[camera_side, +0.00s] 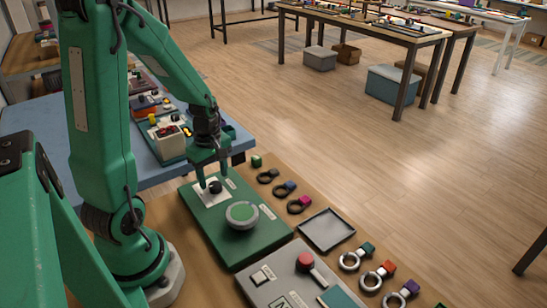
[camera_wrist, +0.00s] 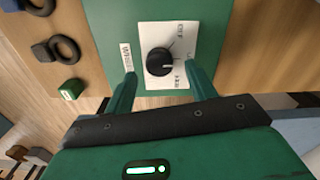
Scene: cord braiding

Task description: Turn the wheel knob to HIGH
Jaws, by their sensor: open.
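The black round wheel knob (camera_side: 215,186) sits on a white dial card (camera_side: 207,197) on a green panel (camera_side: 240,249). In the wrist view the knob (camera_wrist: 160,61) is in the middle of the card (camera_wrist: 182,36), which has small markings around it that are too small to read surely. I cannot tell which mark the knob points to. My gripper (camera_side: 211,172) is over the knob. In the wrist view its fingers (camera_wrist: 163,82) are spread on either side, with the knob ahead between them. No contact shows.
A grey control box (camera_side: 298,283) with a red-topped lever (camera_side: 306,261) is in front. A tray (camera_side: 327,230) and several rings with coloured tags lie to the right.

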